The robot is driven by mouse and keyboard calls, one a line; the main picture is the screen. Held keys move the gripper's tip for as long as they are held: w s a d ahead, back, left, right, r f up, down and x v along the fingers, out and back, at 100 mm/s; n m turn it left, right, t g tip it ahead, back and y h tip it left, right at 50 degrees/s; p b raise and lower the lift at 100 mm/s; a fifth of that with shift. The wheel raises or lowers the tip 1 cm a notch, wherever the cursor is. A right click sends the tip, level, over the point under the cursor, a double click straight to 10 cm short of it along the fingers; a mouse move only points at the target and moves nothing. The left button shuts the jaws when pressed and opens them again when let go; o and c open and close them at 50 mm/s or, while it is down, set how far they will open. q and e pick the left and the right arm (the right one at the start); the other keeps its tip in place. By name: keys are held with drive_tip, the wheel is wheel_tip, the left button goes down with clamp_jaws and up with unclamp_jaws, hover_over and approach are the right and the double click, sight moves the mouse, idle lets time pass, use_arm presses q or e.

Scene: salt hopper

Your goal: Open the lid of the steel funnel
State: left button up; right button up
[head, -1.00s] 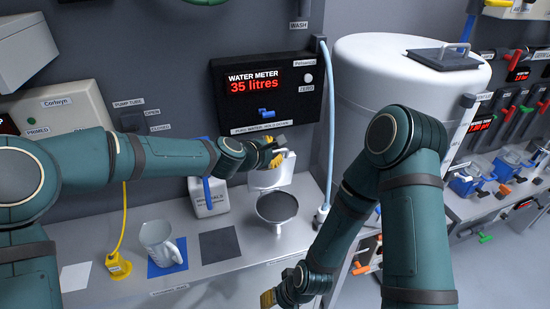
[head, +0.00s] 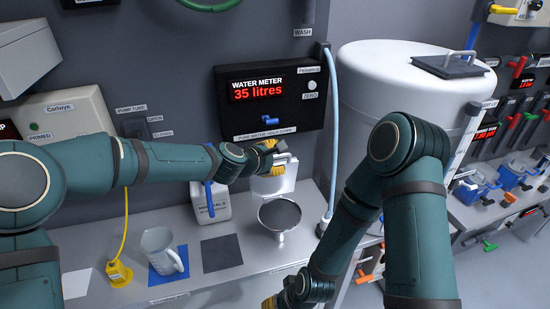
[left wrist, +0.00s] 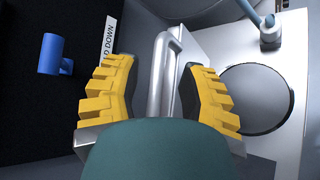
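The steel funnel (head: 281,228) stands on the bench, its round mouth dark inside. Just behind it a pale, flat panel (head: 275,183) stands roughly upright, seemingly its lid; my gripper hides part of it. A bent steel handle shows in the left wrist view (left wrist: 163,80). My left gripper (head: 274,152) is at the top of this panel. In the left wrist view its yellow fingers (left wrist: 158,75) lie on both sides of the handle, with a visible gap on the left side. My right gripper (head: 270,302) is low at the picture's bottom edge, mostly cut off.
The water meter box (head: 268,128) with a blue lever is on the wall above. A minerals jug (head: 207,205), a measuring jug (head: 160,250) and a dark square mat (head: 221,253) are left of the funnel. A hose (head: 330,140) and a large white tank (head: 400,85) are right.

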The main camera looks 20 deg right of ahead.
use_arm(q)
drive_tip(key=shift+s+r, duration=0.1)
drive_tip(key=shift+r, duration=0.05)
drive_tip(key=shift+s, duration=0.1)
drive_tip(key=v, duration=1.1)
drive_tip(key=shift+a, duration=0.35)
drive_tip(key=shift+s+r, duration=0.1)
